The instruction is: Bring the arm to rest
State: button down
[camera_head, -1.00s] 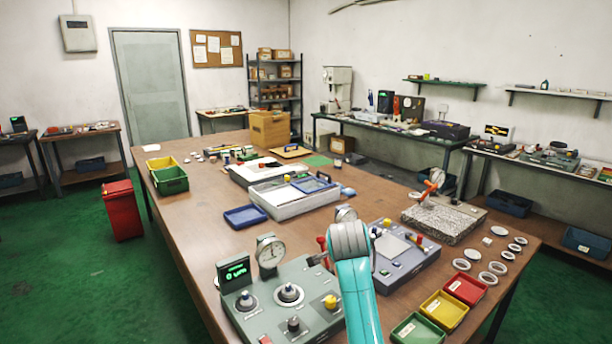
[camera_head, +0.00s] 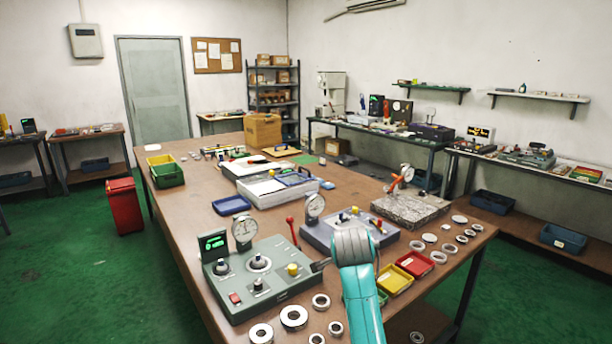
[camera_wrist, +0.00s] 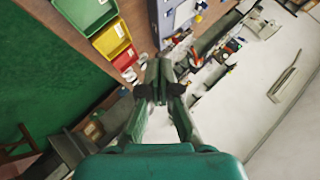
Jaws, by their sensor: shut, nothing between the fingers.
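My teal arm rises from the bottom of the head view, with its grey joint over the front of the bench (camera_head: 190,240). My gripper (camera_wrist: 154,92) shows in the wrist view, its dark fingertips together and nothing between them. In the head view it is mostly hidden behind the arm; a dark piece shows left of the joint, near the green gauge station (camera_head: 262,290). The wrist view is tilted and looks past the fingers to the bins, the bench, the wall and the floor. The fingers look clear of any object.
Yellow (camera_head: 395,281) and red (camera_head: 414,263) bins stand just right of my arm. Bearing rings (camera_head: 293,317) lie along the front edge, left of the arm. A blue-grey station (camera_head: 318,232) and a granite block (camera_head: 408,211) with a dial gauge stand beyond. More rings lie at right.

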jog(key=s+d+f+n+t+y, duration=0.1)
jog(key=s+d+f+n, duration=0.15)
jog(key=s+f, duration=0.85)
jog(key=s+d+f+n, duration=0.1)
jog(key=s+f+n, duration=0.2)
jog(key=s+f, duration=0.8)
jog(key=s+f+n+t, duration=0.1)
jog(key=s+f+n, duration=0.1)
jog(key=s+f, duration=0.6)
jog(key=s+d+n+t+y, duration=0.1)
jog(key=s+d+n, duration=0.15)
jog(key=s, duration=1.75)
jog(key=s+r+n, duration=0.1)
jog(key=s+r, duration=0.5)
jog(key=s, duration=0.2)
jog(key=s+r+n+t, duration=0.1)
jog(key=s+r+n, duration=0.1)
jog(key=s+r, duration=0.5)
jog(key=shift+s+n, duration=0.3)
jog(key=shift+s, duration=1)
jog(key=shift+d, duration=0.1)
